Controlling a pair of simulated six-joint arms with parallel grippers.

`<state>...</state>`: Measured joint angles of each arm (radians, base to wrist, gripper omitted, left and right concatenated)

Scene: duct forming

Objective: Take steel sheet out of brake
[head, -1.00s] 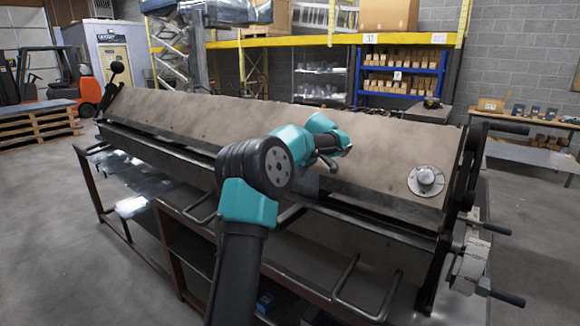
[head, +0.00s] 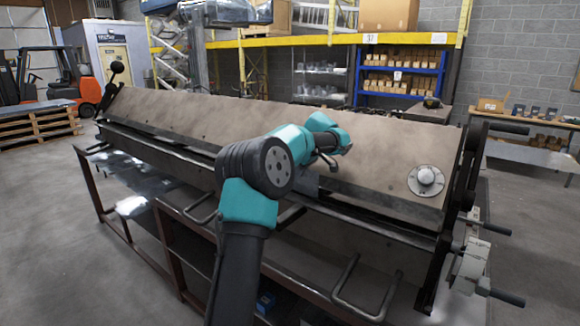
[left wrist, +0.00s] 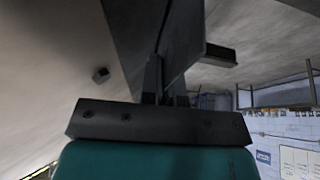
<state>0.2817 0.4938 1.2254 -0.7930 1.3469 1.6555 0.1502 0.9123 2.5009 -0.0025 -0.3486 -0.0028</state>
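The brake (head: 210,117) is a long, worn machine with a sloping tan upper beam, on a dark red frame. My left gripper (head: 326,161) is at the front of this beam, right of the middle; my own arm partly blocks it. A small grey steel sheet (head: 306,186) shows just below it, at the beam's lower edge. In the left wrist view the fingers (left wrist: 165,85) stand close together at the middle of their mount, with a flat grey sheet face (left wrist: 184,40) between and beyond them. The sheet's far part is hidden. My right gripper is not in view.
Bar handles (head: 358,292) stick out along the brake's front. Levers (head: 507,299) and a gauge plate (head: 470,262) are at its right end; a ball-topped lever (head: 117,67) is at the left. Shelves and a forklift (head: 88,92) stand behind.

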